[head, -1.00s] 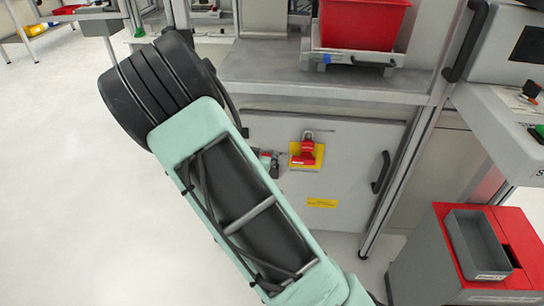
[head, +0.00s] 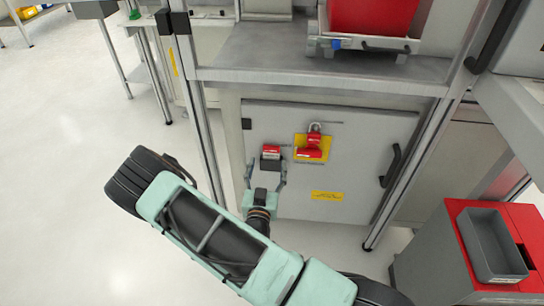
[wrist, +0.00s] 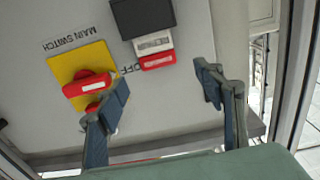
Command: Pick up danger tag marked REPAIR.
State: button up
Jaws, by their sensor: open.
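A dark holder (wrist: 142,16) on the grey cabinet door has a white-fronted tag (wrist: 154,44) and a red tag (wrist: 158,61) at its edge. In the head view these red and white tags (head: 271,152) show just beyond my gripper. A red piece (wrist: 88,85) with a pale label sits on the yellow main switch plate (wrist: 66,68). The plate also shows in the head view (head: 327,144). I cannot read REPAIR on any tag. My gripper (wrist: 163,86) is open and empty, its fingers apart in front of the door, also seen in the head view (head: 265,172).
The cabinet door (head: 355,150) has a black handle (head: 390,165) at its right. A metal shelf (head: 260,60) overhangs it, with a red bin (head: 375,18) on top. A grey and red box (head: 490,245) stands at the right. The floor (head: 60,170) at left is open.

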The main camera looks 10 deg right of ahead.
aim_at(271, 149)
jog(key=b+x, duration=0.1)
jog(key=x, duration=0.6)
jog(key=shift+d, duration=0.1)
jog(key=c, duration=1.1)
jog(key=shift+r, duration=0.1)
jog(key=shift+c, duration=0.2)
